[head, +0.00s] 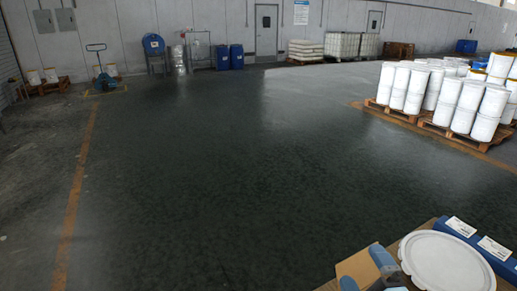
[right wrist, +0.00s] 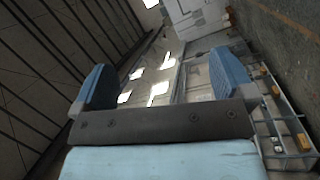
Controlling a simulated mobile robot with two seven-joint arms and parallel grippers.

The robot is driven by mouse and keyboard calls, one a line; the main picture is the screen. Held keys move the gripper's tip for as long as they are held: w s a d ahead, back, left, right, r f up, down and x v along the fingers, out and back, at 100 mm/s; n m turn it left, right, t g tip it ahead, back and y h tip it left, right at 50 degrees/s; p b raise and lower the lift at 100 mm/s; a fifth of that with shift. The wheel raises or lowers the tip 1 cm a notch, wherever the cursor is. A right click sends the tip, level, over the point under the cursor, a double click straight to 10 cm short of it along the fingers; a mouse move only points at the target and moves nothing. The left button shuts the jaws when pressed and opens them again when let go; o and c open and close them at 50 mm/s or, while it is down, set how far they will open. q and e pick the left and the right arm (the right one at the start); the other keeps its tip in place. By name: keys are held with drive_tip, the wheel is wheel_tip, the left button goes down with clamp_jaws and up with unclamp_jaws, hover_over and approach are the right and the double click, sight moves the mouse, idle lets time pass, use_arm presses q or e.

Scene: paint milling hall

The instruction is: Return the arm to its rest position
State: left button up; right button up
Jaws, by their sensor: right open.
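My right gripper (head: 366,272) is at the bottom right of the head view, with its blue fingertips showing. In the right wrist view, the two blue fingers (right wrist: 163,82) stand wide apart with nothing between them. Behind them that view shows a dark ribbed surface, bright patches and part of the hall, strongly tilted. My left gripper is not in view.
Near the right gripper are a tan surface (head: 358,266), a large white round lid (head: 447,264) and blue boxes with white labels (head: 461,228). White drums (head: 470,106) stand on wooden pallets (head: 452,134) at the right. The dark floor (head: 220,190) ahead is clear.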

drive_tip(key=s+d+f+m+g+h, duration=0.6)
drive_tip(key=s+f+m+g, duration=0.1)
drive_tip(key=f+m, duration=0.25)
drive_tip(key=s+f+m+g+y, duration=0.1)
drive_tip(key=s+f+m+g, duration=0.1)
drive_tip(key=s+f+g, duration=0.3)
drive_tip(key=s+f+m+g+y, duration=0.1)
drive_tip(key=s+m+g, duration=0.2)
drive_tip(key=s, duration=0.5)
drive_tip(key=w+a+f+t+y+p, duration=0.1)
drive_tip(key=w+a+f+t, duration=0.1)
drive_tip(key=f, duration=0.1)
drive_tip(key=w+a+f+t+y, duration=0.1)
drive_tip(key=w+a+f+t, duration=0.1)
drive_tip(key=f, duration=0.2)
drive_tip(key=w+a+f+n+t+p, duration=0.1)
drive_tip(key=w+a+f+t, duration=0.1)
drive_tip(key=f, duration=0.1)
drive_tip(key=shift+a+f+y+p, duration=0.15)
drive_tip(key=shift+f+y+p, duration=0.15)
drive_tip(key=shift+y, duration=0.1)
drive_tip(key=shift+a+f+t, duration=0.3)
drive_tip(key=shift+f+t, duration=0.05)
drive_tip(key=shift+t, duration=0.15)
